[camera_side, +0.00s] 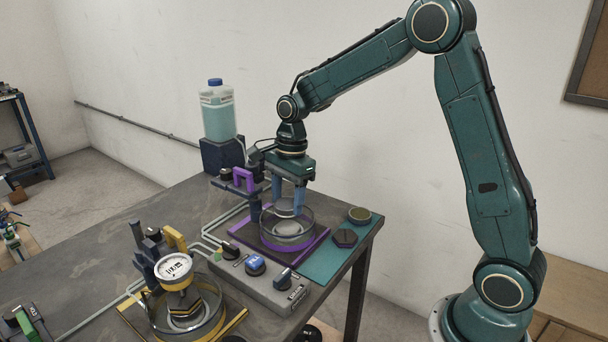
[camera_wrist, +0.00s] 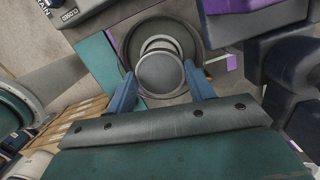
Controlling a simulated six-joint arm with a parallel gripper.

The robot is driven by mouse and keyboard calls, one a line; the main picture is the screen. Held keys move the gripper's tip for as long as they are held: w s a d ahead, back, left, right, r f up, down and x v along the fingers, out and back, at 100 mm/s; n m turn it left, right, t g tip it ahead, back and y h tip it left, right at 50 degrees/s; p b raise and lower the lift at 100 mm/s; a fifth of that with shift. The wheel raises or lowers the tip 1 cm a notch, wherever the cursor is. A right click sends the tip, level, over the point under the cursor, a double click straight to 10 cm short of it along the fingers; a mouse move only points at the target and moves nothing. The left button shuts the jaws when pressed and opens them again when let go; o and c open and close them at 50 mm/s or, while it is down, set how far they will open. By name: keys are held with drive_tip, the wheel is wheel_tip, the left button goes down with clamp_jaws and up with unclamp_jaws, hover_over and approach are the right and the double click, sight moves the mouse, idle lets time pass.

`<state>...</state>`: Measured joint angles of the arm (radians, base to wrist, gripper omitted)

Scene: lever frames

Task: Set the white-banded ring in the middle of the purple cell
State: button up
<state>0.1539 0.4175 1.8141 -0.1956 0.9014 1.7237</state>
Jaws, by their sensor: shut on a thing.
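The purple cell is a round clear-walled dish (camera_side: 309,233) on a purple-edged base, at the middle of the bench in the side view. My gripper (camera_side: 286,207) points down over it, its blue fingertips around the dish's rim height. It is shut on a grey round piece with a pale band, which I take for the white-banded ring (camera_wrist: 160,75). The ring sits between both fingers in the wrist view, over the dark dish floor. A paler round seat lies below it in the dish. Whether the ring touches the floor is unclear.
A purple-handled lever head (camera_side: 243,180) stands close behind-left of the cell. A control box (camera_side: 262,275) with knobs is in front. A teal mat (camera_side: 318,266) to the right bears a dark hexagonal piece (camera_side: 344,238) and a round piece (camera_side: 359,215). A yellow cell (camera_side: 205,327) with gauge stands front-left.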

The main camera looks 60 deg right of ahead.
sight(288, 214)
drive_tip(key=shift+f, duration=2.1)
drive_tip(key=shift+f, duration=0.25)
drive_tip(key=o, duration=1.2)
drive_tip(key=shift+c, duration=0.2)
drive_tip(key=shift+r, duration=0.1)
wheel_tip(288, 214, up, 14)
drive_tip(key=d, duration=0.1)
drive_tip(key=shift+s+d+f, duration=0.15)
drive_tip(key=shift+d+f, duration=0.05)
drive_tip(key=shift+d, duration=0.1)
